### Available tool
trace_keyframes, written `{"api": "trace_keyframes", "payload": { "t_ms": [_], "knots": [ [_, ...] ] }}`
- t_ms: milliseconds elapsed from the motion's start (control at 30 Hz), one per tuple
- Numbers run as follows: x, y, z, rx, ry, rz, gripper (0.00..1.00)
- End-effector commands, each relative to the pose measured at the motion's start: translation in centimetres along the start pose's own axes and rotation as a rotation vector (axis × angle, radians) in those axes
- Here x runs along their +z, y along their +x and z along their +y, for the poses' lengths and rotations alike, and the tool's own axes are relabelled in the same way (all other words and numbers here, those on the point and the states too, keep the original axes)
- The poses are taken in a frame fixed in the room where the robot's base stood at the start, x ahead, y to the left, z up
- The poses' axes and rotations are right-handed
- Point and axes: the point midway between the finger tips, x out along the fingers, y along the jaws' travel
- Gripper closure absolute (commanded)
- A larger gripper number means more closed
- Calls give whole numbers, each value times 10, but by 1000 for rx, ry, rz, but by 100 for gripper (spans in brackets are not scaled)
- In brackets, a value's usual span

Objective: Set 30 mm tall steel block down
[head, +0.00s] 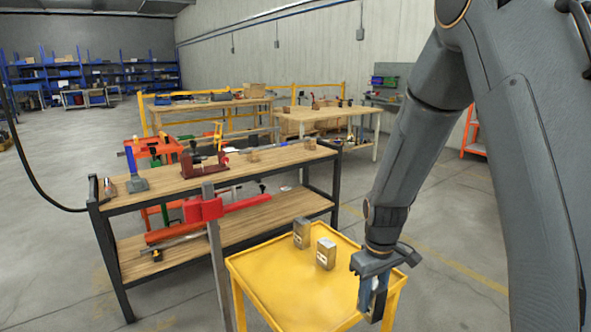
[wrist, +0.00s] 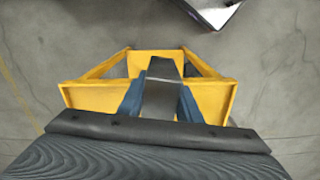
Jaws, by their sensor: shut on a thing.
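My gripper (head: 374,297) points down at the right edge of the yellow table (head: 280,291) in the head view. In the wrist view its blue fingers (wrist: 160,102) are shut on a grey steel block (wrist: 161,72), one finger on each side. The block's underside is hidden, and I cannot tell whether it touches the yellow table (wrist: 82,96). Two other steel blocks stand upright on the table, one farther back (head: 301,234) and one nearer my gripper (head: 326,254). I cannot read their heights.
A wooden two-shelf bench (head: 262,165) with tools stands behind and left of the yellow table. The table's front is bare. Open floor lies to the right.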

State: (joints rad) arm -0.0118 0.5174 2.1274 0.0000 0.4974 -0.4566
Motion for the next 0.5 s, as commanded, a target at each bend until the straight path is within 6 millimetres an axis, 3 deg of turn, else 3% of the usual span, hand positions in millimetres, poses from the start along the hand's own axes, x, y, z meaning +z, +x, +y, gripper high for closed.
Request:
{"api": "trace_keyframes", "payload": {
  "t_ms": [333,500],
  "knots": [
    [16,68,-4,-1,315,-4,100],
    [20,91,-5,0,430,-1,100]
  ]
}}
